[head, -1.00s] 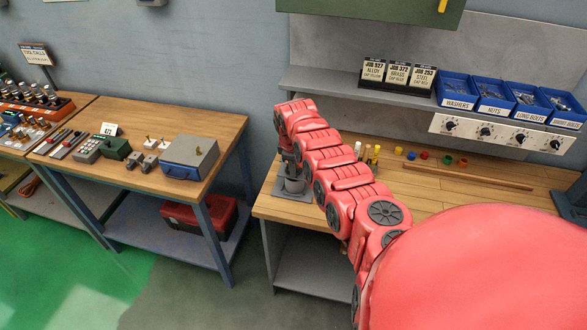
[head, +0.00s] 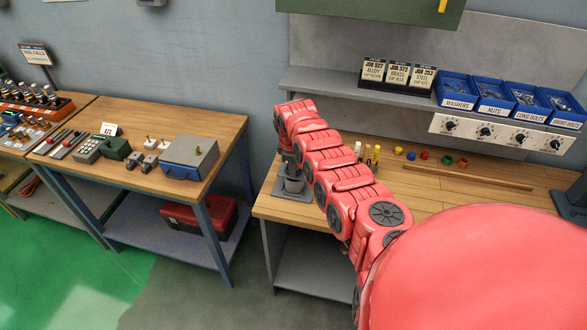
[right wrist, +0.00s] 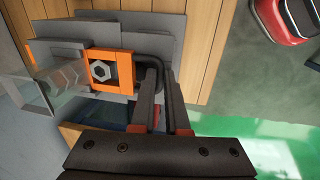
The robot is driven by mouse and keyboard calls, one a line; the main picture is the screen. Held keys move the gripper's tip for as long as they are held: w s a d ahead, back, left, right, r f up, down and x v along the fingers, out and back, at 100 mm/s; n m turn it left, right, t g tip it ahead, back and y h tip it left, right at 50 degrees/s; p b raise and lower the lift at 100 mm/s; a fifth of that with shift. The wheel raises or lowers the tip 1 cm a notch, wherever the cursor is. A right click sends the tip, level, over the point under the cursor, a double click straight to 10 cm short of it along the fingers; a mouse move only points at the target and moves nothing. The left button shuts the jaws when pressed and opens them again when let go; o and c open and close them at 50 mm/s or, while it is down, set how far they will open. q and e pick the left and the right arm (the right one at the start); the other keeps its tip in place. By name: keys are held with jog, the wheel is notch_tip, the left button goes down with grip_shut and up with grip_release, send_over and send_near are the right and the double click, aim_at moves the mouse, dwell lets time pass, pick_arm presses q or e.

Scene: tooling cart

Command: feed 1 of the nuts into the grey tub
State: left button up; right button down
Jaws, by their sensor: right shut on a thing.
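My right gripper (head: 288,162) is low over the left end of the right bench, beside a grey round piece (head: 293,186) on a grey base; I cannot tell whether this is the grey tub. In the right wrist view, the gripper (right wrist: 161,72) is shut on a dark bent handle (right wrist: 154,43) beside an orange frame (right wrist: 125,70). A grey hexagonal nut (right wrist: 103,72) sits inside that frame. More nuts (right wrist: 68,77) show dimly in a clear chute left of it. Grey plates (right wrist: 60,28) surround the frame. My left gripper is out of view.
Small coloured pieces (head: 422,156) and a wooden strip (head: 466,178) lie on the bench to the right. Blue bins (head: 493,105) stand on the shelf above. A second wooden table (head: 215,127) stands left across a gap, with a red toolbox (head: 199,218) on its lower shelf.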

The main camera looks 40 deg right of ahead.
jog(key=shift+s+a+f, duration=0.1)
jog(key=shift+s+f, duration=0.15)
jog(key=shift+s, duration=0.15)
jog(key=s+a, duration=0.2)
jog(key=a, duration=0.1)
jog(key=shift+s+a+p, duration=0.15)
jog(key=shift+a+p, duration=0.05)
jog(key=shift+p, duration=0.15)
